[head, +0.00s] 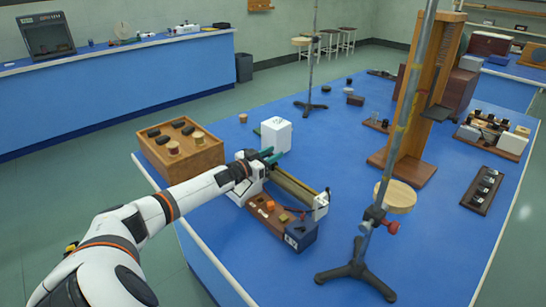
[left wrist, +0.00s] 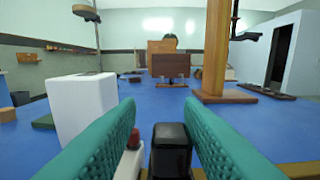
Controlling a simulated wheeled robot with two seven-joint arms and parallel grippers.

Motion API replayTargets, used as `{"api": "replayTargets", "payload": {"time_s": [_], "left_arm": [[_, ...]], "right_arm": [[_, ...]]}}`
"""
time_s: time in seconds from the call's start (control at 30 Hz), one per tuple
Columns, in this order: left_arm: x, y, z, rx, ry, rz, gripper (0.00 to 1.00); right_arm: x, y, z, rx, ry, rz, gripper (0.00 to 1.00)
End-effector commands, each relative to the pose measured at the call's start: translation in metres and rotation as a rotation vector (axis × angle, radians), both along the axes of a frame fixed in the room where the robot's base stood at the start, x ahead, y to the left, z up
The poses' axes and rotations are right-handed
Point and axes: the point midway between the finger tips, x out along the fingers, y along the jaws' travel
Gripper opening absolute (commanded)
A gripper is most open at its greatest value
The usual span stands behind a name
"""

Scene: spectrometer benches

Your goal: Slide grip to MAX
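A slide device (head: 296,188) with a long tan bar between pale end blocks stands near the left edge of the blue bench. My left gripper (head: 268,158) is at the far left end of this bar. In the left wrist view the two teal fingers of my left gripper (left wrist: 160,120) are spread apart. A black block (left wrist: 171,148), which looks like the slide grip, stands low between them, nearer the right finger. No clear contact with the fingers shows. I cannot read any MAX mark. My right gripper is not in view.
A white box (head: 276,134) stands just behind the gripper, and a wooden tray (head: 190,158) with several parts is to its left. A wooden board with small parts (head: 268,212) lies in front of the bar. A metal stand (head: 356,268) rises to the right.

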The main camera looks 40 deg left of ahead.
Motion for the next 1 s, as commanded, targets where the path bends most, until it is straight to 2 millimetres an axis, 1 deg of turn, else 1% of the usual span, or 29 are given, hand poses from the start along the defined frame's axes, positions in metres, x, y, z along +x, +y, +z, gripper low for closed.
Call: {"api": "replayTargets", "payload": {"time_s": [0.33,0.47,0.57,1.0], "left_arm": [[-0.001,-0.002,-0.001,-0.002,0.000,-0.005,0.42],[-0.007,-0.002,-0.003,-0.002,0.002,-0.004,0.42],[-0.017,-0.001,-0.003,-0.003,0.003,-0.004,0.42],[-0.074,0.004,-0.002,-0.002,0.004,-0.005,0.42]], "right_arm": [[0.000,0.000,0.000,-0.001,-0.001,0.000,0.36],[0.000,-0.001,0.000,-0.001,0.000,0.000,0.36],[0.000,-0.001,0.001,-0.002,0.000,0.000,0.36],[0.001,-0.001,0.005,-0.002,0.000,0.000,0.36]]}}
